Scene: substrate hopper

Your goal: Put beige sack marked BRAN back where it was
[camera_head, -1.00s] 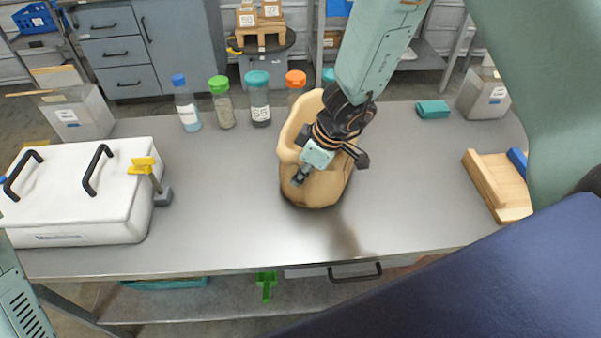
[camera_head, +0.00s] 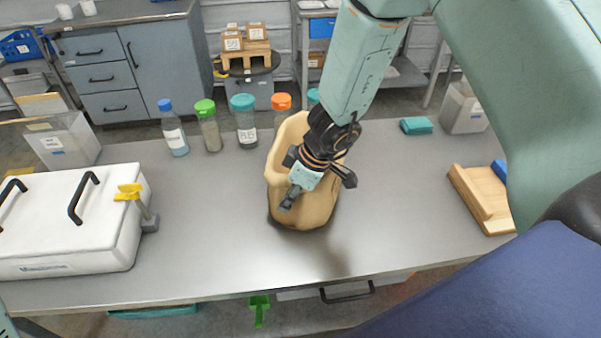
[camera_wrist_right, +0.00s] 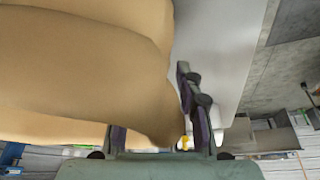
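The beige sack (camera_head: 318,208) is upright on or just above the grey bench, open at the top. No BRAN marking shows on the side facing me. My right gripper (camera_head: 293,190) is at the sack's near side, partly covering it. In the right wrist view the sack (camera_wrist_right: 80,70) fills the left side, and a fold of it lies between the fingers of the right gripper (camera_wrist_right: 160,128). The right finger is against the sack, and the left finger is mostly hidden behind it. My left gripper is out of view.
A white lidded box (camera_head: 60,235) with a yellow clamp (camera_head: 130,191) is at left. Several capped bottles stand behind the sack, including a teal-capped one (camera_head: 245,122). A wooden block (camera_head: 480,198) and a teal cloth (camera_head: 417,126) are at right. The bench front is clear.

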